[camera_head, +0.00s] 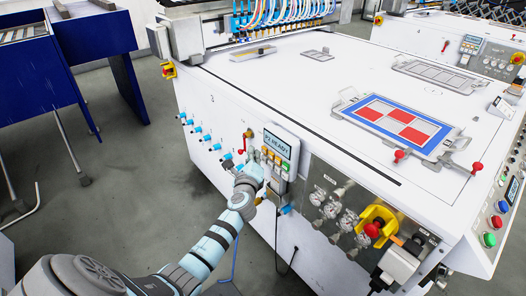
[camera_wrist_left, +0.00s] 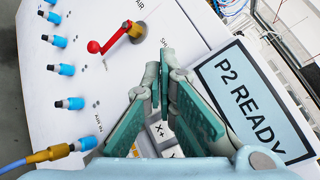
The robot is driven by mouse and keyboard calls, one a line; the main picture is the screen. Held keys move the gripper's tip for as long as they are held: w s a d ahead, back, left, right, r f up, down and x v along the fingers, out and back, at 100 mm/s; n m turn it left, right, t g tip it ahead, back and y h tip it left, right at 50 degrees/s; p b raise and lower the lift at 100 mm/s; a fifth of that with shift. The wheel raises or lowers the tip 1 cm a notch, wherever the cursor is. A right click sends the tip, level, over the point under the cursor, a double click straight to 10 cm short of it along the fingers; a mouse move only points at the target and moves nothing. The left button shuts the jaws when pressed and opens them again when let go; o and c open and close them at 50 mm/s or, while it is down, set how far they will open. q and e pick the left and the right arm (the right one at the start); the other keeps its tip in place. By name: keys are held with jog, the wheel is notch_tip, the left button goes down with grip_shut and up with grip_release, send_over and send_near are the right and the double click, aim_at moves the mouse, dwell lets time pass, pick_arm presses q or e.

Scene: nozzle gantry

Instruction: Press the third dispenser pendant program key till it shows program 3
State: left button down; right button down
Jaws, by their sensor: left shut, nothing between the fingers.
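The dispenser pendant (camera_head: 278,147) hangs on the front side of the white machine. Its pale blue screen reads "P2 READY", and the screen shows large in the left wrist view (camera_wrist_left: 250,105). Below the screen in the head view are several small keys, yellow, green and white. My left gripper (camera_head: 258,162) is shut and empty at the pendant's left, partly covering its keys. In the left wrist view its fingertips (camera_wrist_left: 160,72) meet beside the screen's left end. Pale keys (camera_wrist_left: 160,132) with dark marks show between the fingers. I cannot tell whether the fingertips touch a key.
A red-handled valve (camera_wrist_left: 118,38) marked AIR sits close to the fingers. Blue fittings (camera_wrist_left: 69,103) line the panel to the left. Gauges (camera_head: 333,206) and a yellow bracket with a red knob (camera_head: 373,229) are to the right. The grey floor at left is partly clear.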

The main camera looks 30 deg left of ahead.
jog(key=shift+a, duration=0.2)
jog(key=shift+a, duration=0.35)
pick_arm(q)
jog(key=shift+w, duration=0.1)
pick_arm(e)
jog(key=shift+d, duration=0.35)
pick_arm(q)
jog(key=shift+w+d, duration=0.15)
jog(key=shift+w, duration=0.15)
pick_arm(e)
jog(key=shift+d+f, duration=0.1)
jog(key=shift+d, duration=0.2)
jog(key=shift+a, duration=0.15)
